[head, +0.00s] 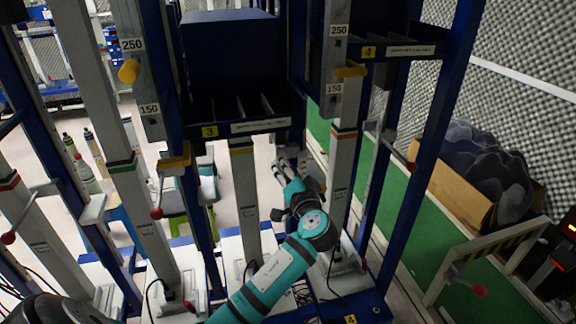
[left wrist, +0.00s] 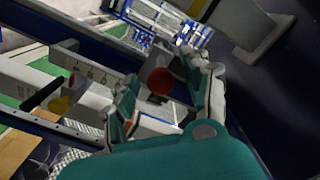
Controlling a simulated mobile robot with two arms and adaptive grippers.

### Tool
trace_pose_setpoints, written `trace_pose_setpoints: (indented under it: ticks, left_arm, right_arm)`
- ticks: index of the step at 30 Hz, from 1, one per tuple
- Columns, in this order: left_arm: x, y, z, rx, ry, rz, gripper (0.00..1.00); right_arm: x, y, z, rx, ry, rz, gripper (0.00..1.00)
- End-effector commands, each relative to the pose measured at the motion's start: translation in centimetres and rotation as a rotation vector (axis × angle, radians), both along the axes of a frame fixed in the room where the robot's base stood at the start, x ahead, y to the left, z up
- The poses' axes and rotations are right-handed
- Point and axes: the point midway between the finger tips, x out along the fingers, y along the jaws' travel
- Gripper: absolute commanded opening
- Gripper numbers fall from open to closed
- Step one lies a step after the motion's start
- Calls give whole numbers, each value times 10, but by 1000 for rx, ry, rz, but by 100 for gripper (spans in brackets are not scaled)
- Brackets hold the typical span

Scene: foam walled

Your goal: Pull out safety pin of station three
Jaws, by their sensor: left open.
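The shelf marked 3 (head: 252,127) hangs in the middle of the head view, with a grey column (head: 245,185) under it. A yellow knob (head: 128,70) sticks out of the 250/150 column at left. A yellow piece (head: 350,71) shows on the other 250/150 column at right. I cannot tell which is the station three pin. My left gripper (head: 284,170) is open below the shelf's right end, left of the right column. In the left wrist view, a red ball (left wrist: 161,81) appears between the fingers of the gripper (left wrist: 168,100); contact cannot be told.
Blue uprights (head: 427,150) and red-ball levers (head: 157,213) stand around my arm. The shelf marked 4 (head: 405,48) is at right. A cardboard box (head: 450,190) with dark foam stands beyond the green floor strip (head: 395,215), which is clear in part.

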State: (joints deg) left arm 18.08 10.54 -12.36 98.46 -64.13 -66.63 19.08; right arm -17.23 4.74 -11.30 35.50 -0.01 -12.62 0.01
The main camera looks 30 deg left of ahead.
Motion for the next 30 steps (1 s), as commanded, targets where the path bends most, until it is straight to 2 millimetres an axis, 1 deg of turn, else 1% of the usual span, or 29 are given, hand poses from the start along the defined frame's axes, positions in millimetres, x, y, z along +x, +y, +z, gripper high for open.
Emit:
trace_pose_setpoints:
  ticks: [3,11,22,30]
  left_arm:
    - [4,4,0,0,0,0,49]
    - [4,5,0,0,0,0,49]
    - [4,4,0,-1,0,-1,1]
    - [4,4,-1,-1,0,-1,0]
  right_arm:
    - [1,0,1,0,-1,0,52]
    - [1,1,1,0,-2,1,52]
    - [1,3,1,3,-2,2,52]
    - [1,6,1,8,-2,2,52]
